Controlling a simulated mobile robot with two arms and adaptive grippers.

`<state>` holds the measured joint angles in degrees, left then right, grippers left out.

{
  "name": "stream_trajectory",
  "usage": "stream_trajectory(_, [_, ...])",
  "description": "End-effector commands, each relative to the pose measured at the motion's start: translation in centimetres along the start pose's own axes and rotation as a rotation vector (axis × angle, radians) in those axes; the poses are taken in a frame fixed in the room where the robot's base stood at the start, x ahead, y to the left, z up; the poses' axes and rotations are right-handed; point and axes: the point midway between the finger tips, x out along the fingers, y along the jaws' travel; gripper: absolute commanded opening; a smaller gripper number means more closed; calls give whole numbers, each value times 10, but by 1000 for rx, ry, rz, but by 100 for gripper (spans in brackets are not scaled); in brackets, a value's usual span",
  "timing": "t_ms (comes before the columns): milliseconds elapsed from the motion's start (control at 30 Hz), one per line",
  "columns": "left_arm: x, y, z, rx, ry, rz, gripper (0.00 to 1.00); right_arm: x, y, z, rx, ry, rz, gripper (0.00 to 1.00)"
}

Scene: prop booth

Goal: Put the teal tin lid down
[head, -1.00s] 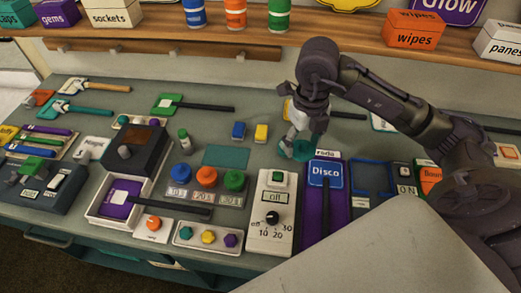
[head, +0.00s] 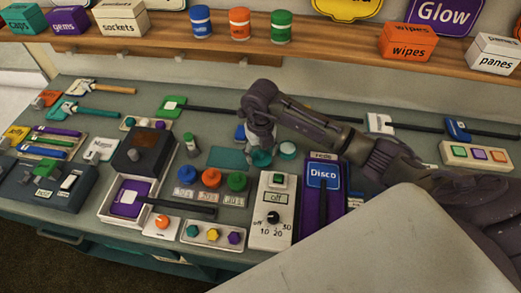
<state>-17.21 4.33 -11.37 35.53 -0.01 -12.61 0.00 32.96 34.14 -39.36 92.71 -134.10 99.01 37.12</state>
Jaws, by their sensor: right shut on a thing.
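My right gripper (head: 260,148) points down over the middle of the bench and is shut on the teal tin lid (head: 262,159). The gripper partly covers the lid, and I cannot tell whether the lid touches the bench. A round teal tin (head: 287,150) with a pale top stands just right of the lid, apart from it. A flat teal rectangle (head: 227,157) lies on the bench just left of the lid. My left gripper is not in view.
A white switch box (head: 272,212) with a black knob stands in front of the gripper, beside a purple Disco panel (head: 322,185). Blue, orange and green round pieces (head: 210,178) sit front left. A blue block (head: 240,133) is close behind the gripper. A shelf (head: 330,40) runs along the back.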

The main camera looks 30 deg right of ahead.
Motion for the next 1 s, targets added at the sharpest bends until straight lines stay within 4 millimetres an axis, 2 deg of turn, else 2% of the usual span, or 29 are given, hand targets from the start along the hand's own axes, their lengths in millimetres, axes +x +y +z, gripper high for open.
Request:
stream_trajectory(300, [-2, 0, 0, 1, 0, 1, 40, 6, 0, 0, 0, -2, 0, 44])
stream_trajectory(700, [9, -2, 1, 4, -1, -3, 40, 18, 0, 0, 0, -2, 0, 44])
stream_trajectory(733, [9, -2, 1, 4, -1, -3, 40, 18, 0, 0, 0, -2, 1, 64])
stream_trajectory(867, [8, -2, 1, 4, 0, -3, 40, 17, 0, 0, 0, -2, 1, 86])
stream_trajectory(1000, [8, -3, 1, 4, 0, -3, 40, 17, 0, 0, 0, -1, 1, 87])
